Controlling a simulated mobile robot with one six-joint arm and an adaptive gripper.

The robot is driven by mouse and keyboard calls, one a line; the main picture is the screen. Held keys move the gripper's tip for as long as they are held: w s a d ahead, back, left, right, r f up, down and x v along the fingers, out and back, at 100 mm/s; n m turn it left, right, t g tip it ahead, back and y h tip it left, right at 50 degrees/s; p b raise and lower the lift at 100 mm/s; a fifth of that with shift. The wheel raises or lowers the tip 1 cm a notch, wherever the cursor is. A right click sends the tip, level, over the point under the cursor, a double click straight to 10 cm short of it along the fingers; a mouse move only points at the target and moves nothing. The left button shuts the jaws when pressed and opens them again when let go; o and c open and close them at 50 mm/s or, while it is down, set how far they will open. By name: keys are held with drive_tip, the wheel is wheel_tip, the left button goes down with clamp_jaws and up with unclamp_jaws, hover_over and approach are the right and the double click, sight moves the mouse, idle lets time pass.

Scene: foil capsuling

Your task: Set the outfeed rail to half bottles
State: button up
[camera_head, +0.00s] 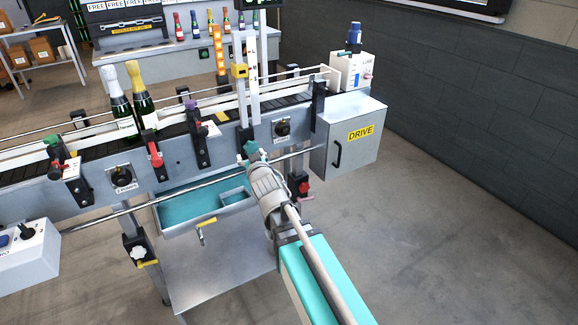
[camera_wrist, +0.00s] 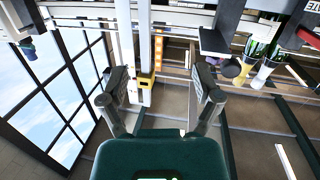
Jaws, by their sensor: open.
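My gripper (camera_head: 252,150) is at the front face of the conveyor, below a pale upright post with black letters (camera_head: 252,68). In the wrist view my gripper (camera_wrist: 163,88) has its two fingers spread with nothing between them touching. A yellow block (camera_head: 240,71) sits on the upright beside the lettered post; it also shows in the wrist view (camera_wrist: 146,78), in line with the gap between the fingers but beyond it. White guide rails (camera_head: 290,84) run along the conveyor's right end. Which part is the outfeed rail's setting, and its value, I cannot tell.
Two foil-topped bottles (camera_head: 146,102) stand on the belt at left. Red-handled clamps (camera_head: 155,155) and dark round knobs (camera_head: 122,177) line the conveyor front. A grey DRIVE cabinet (camera_head: 350,135) stands at right. A teal-lined tray (camera_head: 190,207) hangs below. The floor at right is clear.

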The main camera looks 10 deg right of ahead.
drive_tip(key=s+d+r+m+g+h+p, duration=0.1)
drive_tip(key=s+d+m+g+h+p, duration=0.1)
drive_tip(key=s+d+g+p, duration=0.7)
drive_tip(key=s+g+h+p, duration=0.1)
drive_tip(key=s+g+p, duration=0.1)
drive_tip(key=p, duration=0.4)
drive_tip(key=shift+s+d+m, duration=0.2)
drive_tip(key=shift+s+m, duration=0.1)
drive_tip(key=shift+s, duration=0.35)
idle(0.6)
drive_tip(key=s+d+f+g+y, duration=0.1)
drive_tip(key=s+g, duration=0.4)
drive_tip(key=s, duration=0.5)
drive_tip(key=shift+f+g, duration=0.4)
drive_tip(key=shift+f, duration=0.05)
drive_tip(key=shift+w, duration=0.1)
idle(2.4)
